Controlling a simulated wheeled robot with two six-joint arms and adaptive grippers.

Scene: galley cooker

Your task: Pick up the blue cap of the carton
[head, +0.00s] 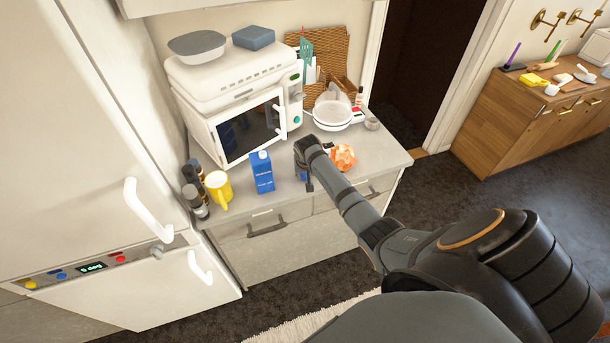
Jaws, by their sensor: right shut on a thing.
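The blue carton (263,175) stands upright on the counter in front of the microwave, in the head view. My right gripper (304,180) is just right of the carton, apart from it and pointing down near the counter's front. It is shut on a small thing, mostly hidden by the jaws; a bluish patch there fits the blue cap. I cannot make out the carton's spout clearly at this size. My left gripper is not in view.
A yellow mug (218,187) and dark bottles (194,192) stand left of the carton. An orange patterned object (343,157) lies right of my gripper. The white microwave (240,120) stands behind. A white pan (333,117) is at the back right.

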